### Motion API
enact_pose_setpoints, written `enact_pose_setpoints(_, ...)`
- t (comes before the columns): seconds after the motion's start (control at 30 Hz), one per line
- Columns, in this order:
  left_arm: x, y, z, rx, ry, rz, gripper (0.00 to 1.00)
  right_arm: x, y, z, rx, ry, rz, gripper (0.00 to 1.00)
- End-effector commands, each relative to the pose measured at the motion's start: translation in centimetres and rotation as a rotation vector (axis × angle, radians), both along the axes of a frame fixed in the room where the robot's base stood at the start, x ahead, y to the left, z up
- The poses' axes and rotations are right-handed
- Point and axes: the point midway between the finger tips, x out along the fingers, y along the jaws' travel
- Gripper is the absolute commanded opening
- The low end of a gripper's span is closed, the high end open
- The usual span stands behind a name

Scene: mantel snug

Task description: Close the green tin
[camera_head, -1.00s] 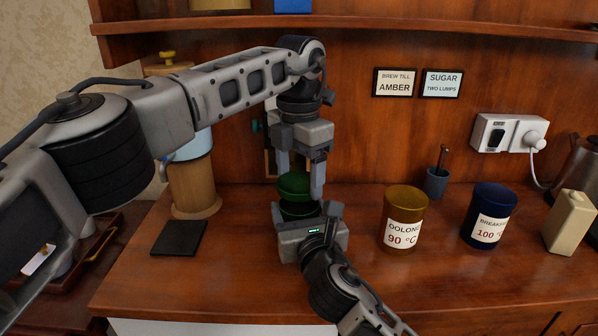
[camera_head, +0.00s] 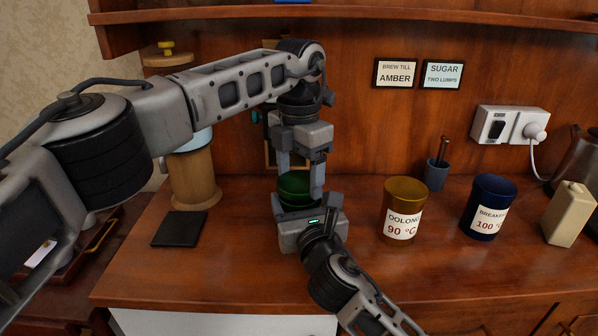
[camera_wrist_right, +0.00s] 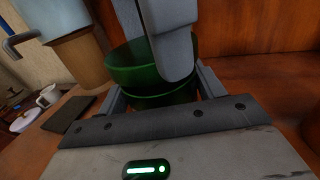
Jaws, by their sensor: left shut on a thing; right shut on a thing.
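The green tin's lid (camera_head: 293,188) is held between the fingers of my left gripper (camera_head: 300,184), which reaches down from above. The lid also shows in the right wrist view (camera_wrist_right: 135,70), partly behind a left finger. The tin's body (camera_wrist_right: 165,99) is directly below it, between the fingers of my right gripper (camera_wrist_right: 162,92). The right gripper is shut on the body from the front and hides most of it in the head view. Lid and body look lined up and touching or nearly so; I cannot tell whether the lid is fully seated.
A yellow oolong tin (camera_head: 404,208) and a blue breakfast tin (camera_head: 488,206) stand to the right, with a beige container (camera_head: 567,215) beyond. A dark flat slab (camera_head: 180,229) lies left. The counter's front is clear.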

Motion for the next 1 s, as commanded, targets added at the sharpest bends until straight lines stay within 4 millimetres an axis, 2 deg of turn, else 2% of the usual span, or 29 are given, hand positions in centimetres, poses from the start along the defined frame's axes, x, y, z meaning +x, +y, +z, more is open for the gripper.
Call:
enact_pose_setpoints(0.6,0.0,0.0,-1.3,0.001,0.001,0.0,0.46,0.0,0.0,-0.1,-0.001,0.002,0.0,0.27)
enact_pose_setpoints(0.63,0.0,0.0,-1.3,0.001,0.001,0.0,0.74,0.0,0.0,-0.1,-0.001,0.002,0.0,0.27)
enact_pose_setpoints(0.7,0.0,0.0,-1.3,0.0,0.0,0.0,0.93,0.0,0.0,-0.1,-0.001,0.002,0.0,0.27)
enact_pose_setpoints(0.73,0.0,0.0,-1.3,-0.001,0.001,0.0,0.96,0.0,0.0,-0.1,-0.001,0.002,0.0,0.27)
enact_pose_setpoints(1.0,-0.2,-0.2,-1.3,-0.002,0.005,-0.005,0.96,0.0,0.0,-0.1,-0.001,0.003,-0.001,0.27)
